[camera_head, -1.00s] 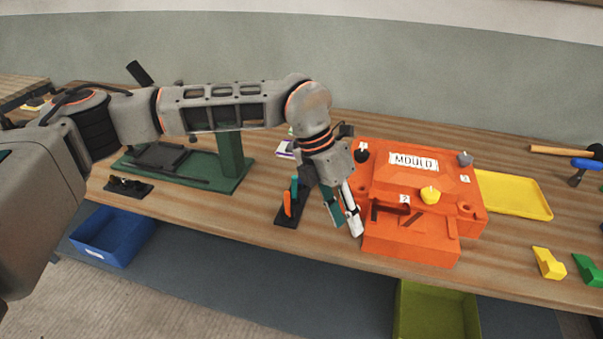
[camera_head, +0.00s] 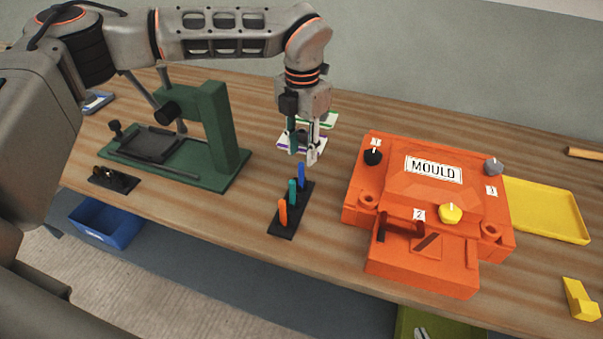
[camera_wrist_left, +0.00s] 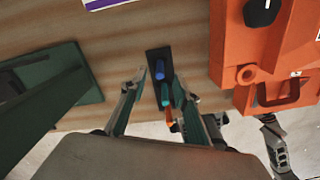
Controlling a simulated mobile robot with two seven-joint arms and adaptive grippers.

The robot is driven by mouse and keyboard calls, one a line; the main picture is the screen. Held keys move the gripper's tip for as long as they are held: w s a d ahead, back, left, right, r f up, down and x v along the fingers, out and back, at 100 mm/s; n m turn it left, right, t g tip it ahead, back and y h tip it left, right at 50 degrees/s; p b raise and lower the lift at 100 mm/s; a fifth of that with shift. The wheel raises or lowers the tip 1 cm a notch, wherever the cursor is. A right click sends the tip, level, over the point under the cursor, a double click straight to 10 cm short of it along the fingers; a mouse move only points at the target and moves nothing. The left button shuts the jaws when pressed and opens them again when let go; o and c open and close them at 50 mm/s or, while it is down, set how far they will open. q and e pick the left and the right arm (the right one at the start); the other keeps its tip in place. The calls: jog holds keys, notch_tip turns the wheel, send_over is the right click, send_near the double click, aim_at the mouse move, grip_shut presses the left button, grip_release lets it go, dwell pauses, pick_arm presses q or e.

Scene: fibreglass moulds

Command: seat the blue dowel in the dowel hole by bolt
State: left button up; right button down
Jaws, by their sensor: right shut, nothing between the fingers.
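The blue dowel (camera_head: 301,176) stands upright in a small black rack (camera_head: 280,232), behind a teal dowel (camera_head: 292,192) and an orange dowel (camera_head: 283,213). My left gripper (camera_head: 306,157) is open, pointing down just above and behind the blue dowel. In the left wrist view the blue dowel (camera_wrist_left: 160,70) shows between the spread fingers, untouched as far as I can tell. The orange mould (camera_head: 385,185) has round holes at its left (camera_head: 368,200) and right (camera_head: 490,232) corners; I cannot tell which is by the bolt. My right gripper (camera_wrist_left: 272,135) is shut and empty near the mould's front.
A green press stand (camera_head: 215,140) is left of the rack. A yellow tray (camera_head: 575,225) lies right of the mould, and a yellow block (camera_head: 580,300) near the front edge. Blue (camera_head: 105,225) and green (camera_head: 405,318) bins sit below. Bare wood separates rack and mould.

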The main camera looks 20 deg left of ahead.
aim_at(301, 163)
pick_arm(q)
jog(key=shift+s+f, duration=0.2)
jog(key=shift+f, duration=2.15)
grip_shut()
jog(key=shift+r, duration=0.2)
